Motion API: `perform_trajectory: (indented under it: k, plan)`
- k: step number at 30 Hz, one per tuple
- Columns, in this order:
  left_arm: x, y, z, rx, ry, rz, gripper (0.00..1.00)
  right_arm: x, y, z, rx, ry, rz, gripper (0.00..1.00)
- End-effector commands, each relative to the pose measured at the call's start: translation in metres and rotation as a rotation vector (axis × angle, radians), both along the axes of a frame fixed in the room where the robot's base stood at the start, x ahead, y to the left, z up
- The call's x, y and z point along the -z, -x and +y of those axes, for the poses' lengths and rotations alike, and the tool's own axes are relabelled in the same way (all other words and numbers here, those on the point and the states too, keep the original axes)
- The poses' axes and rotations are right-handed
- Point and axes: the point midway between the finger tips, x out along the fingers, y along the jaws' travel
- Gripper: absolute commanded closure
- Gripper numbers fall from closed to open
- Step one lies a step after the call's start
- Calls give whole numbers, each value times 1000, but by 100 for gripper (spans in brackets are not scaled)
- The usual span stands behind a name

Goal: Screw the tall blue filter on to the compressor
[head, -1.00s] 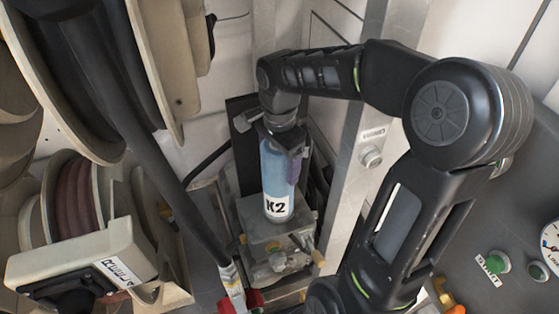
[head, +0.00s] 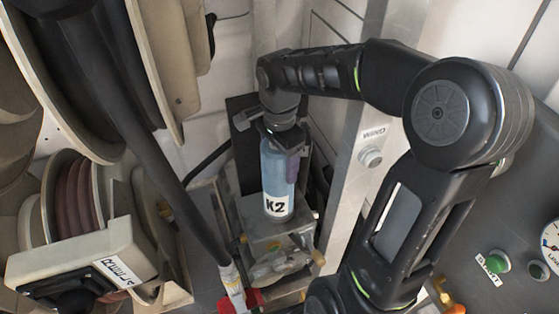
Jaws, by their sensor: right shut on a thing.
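The tall blue filter (head: 276,172) stands upright with a white K2 label near its lower end. Its lower end is at the top of the grey metal compressor block (head: 250,212); I cannot tell whether the threads are engaged. My right gripper (head: 282,138) comes down from above and is shut on the upper part of the filter, with a finger along its right side. The filter's top is hidden by the gripper. My left gripper is not in view.
Large hose reels (head: 75,200) fill the left side. A thick black hose (head: 150,150) runs diagonally down to a red fitting (head: 243,300). A metal post (head: 350,160) stands close on the right, and a panel with a green button (head: 492,262) is at the lower right.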

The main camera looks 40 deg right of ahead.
Motion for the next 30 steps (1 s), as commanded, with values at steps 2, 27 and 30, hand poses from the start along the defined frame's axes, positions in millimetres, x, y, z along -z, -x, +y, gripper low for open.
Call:
perform_trajectory:
  k: [2, 27, 30]
  plan:
    - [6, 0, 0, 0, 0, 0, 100, 2, 0, 0, 64, 0, -2, 94]
    - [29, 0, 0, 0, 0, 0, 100, 3, 2, 1, 684, -1, -2, 94]
    - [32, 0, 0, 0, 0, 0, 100, 3, 2, 1, 811, -1, -1, 94]
